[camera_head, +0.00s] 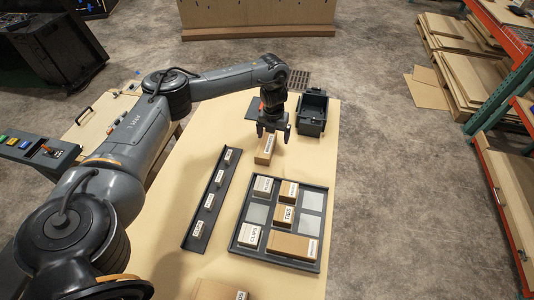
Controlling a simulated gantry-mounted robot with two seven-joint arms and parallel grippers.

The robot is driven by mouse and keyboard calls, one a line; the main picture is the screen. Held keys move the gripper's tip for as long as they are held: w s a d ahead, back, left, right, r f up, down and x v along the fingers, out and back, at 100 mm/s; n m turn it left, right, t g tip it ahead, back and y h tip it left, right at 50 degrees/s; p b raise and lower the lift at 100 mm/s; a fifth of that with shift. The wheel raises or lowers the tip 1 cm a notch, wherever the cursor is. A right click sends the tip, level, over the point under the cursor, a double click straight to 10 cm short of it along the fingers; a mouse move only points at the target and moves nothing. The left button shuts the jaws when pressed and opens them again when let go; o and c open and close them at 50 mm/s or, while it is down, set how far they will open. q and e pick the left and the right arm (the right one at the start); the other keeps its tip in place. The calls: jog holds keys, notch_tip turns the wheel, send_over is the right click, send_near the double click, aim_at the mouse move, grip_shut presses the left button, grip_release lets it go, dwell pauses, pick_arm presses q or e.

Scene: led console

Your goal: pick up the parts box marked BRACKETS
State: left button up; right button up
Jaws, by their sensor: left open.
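My left gripper (273,134) points down over the far part of the table, its fingers apart. A tan box (264,149) with a white label stands just below and beside the fingers; I cannot tell whether they touch it, and its label is too small to read. A dark sorting tray (235,243) holds several boxes, among them one marked CLIPS (249,237), one marked TIES (288,215) and a longer tan box (285,245) with an unclear label. I cannot make out the word BRACKETS on any box. My right gripper is not in view.
A dark labelled strip (210,201) lies left of the tray. A dark open bin (312,113) stands at the table's far right. Another tan box (213,290) shows at the bottom edge. A panel with coloured buttons (35,149) is at the left. Bare tabletop (210,140) lies left of the gripper.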

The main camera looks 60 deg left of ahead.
aim_at(265, 145)
pick_arm(q)
jog(key=a, duration=0.1)
jog(key=s+a, duration=0.1)
jog(key=a+r, duration=0.1)
jog(key=shift+s+a+r+n+b, duration=0.1)
jog(key=shift+s+a+n+b, duration=0.1)
jog(key=shift+n+b, duration=0.1)
jog(key=shift+s+a+f, duration=0.1)
jog(key=shift+a+f, duration=0.05)
jog(key=shift+f, duration=0.05)
notch_tip(265, 145, down, 4)
jog(key=shift+b, duration=0.75)
jog(key=shift+d+f+b, duration=0.15)
jog(key=shift+f, duration=1.35)
jog(key=shift+d+f+b, duration=0.1)
jog(key=shift+f+b, duration=0.05)
jog(key=shift+f, duration=1.35)
jog(key=shift+c, duration=0.2)
jog(key=c, duration=1.1)
